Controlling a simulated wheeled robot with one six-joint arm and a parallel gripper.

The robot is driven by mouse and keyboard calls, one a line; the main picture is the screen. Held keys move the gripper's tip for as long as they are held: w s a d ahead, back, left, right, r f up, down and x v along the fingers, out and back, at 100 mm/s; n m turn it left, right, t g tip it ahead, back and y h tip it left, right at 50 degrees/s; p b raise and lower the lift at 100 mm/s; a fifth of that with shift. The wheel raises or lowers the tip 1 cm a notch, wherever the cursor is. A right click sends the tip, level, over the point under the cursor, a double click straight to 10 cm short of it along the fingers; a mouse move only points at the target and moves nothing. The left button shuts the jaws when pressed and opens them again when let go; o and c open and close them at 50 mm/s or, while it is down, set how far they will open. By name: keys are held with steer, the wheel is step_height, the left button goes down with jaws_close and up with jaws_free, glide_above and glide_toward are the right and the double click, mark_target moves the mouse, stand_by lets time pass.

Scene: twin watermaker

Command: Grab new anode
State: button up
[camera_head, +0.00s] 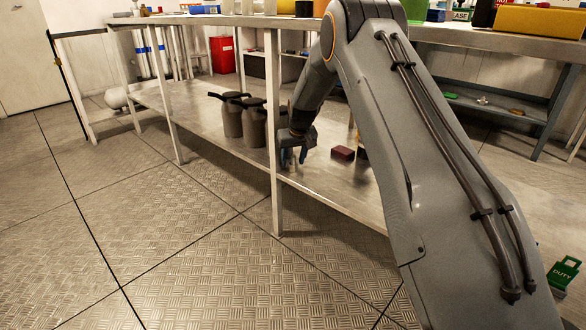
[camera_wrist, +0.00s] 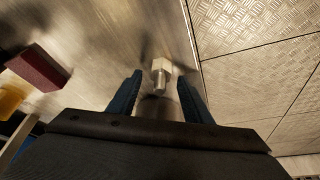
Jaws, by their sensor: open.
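A small part that looks like the anode (camera_wrist: 161,68) shows in the wrist view, with a pale hex-shaped piece and a short metal stud. A grey rounded body (camera_wrist: 157,106) lies in line with it between the fingers. My gripper (camera_wrist: 158,98) is open, with one blue finger on each side of that body. I cannot tell whether the fingers touch it. In the head view my gripper (camera_head: 293,157) reaches down over the lower shelf (camera_head: 225,159), near its front edge. The anode is too small to make out clearly there.
Dark jugs (camera_head: 243,118) stand left of my gripper on the shelf. A dark red block (camera_head: 342,153) lies to its right and also shows in the wrist view (camera_wrist: 38,67). A bench leg (camera_head: 275,200) stands close in front. The left floor is clear.

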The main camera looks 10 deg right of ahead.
steer(key=c, duration=1.1)
steer(key=shift+c, duration=0.2)
